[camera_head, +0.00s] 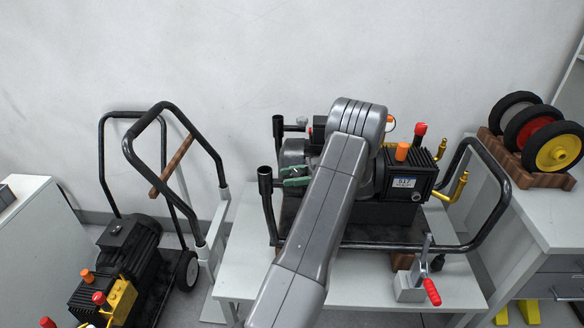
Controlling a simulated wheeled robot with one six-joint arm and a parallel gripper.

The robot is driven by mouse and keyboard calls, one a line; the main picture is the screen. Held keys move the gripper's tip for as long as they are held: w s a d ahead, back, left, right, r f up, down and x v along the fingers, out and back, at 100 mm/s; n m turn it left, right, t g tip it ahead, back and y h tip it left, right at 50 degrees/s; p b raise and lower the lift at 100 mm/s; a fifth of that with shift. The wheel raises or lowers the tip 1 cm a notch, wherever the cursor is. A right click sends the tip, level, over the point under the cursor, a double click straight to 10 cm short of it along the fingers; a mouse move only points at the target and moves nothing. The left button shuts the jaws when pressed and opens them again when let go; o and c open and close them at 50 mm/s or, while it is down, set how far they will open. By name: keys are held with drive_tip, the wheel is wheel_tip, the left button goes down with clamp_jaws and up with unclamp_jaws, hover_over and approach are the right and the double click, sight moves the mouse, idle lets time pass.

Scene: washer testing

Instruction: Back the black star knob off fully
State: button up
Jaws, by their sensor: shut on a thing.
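A pressure washer with a black pump block (410,176) and a black tube frame (492,205) stands on a light grey bench (245,270). My grey arm (322,205) reaches over the middle of the washer and hides much of it. My gripper is hidden behind the arm, so its jaws and what they touch do not show. I cannot make out the black star knob; it may be behind the arm. Two open black frame tubes (265,182) stand up at the washer's left end. An orange knob (402,151) and a red knob (420,130) top the pump.
A toggle clamp (411,287) with a red handle sits at the bench's front right. A green item (295,182) lies by the left tubes. A second washer (130,255) stands left. Wheels (558,150) rest in a wooden rack on the right cabinet.

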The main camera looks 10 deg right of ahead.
sight(291, 173)
drive_tip(key=shift+r+g+p, duration=0.15)
drive_tip(key=shift+g+p, duration=0.15)
drive_tip(key=shift+p, duration=0.05)
idle(0.3)
drive_tip(key=o, duration=1)
wheel_tip(291, 173, up, 10)
drive_tip(key=p, duration=1)
drive_tip(key=shift+w, duration=0.1)
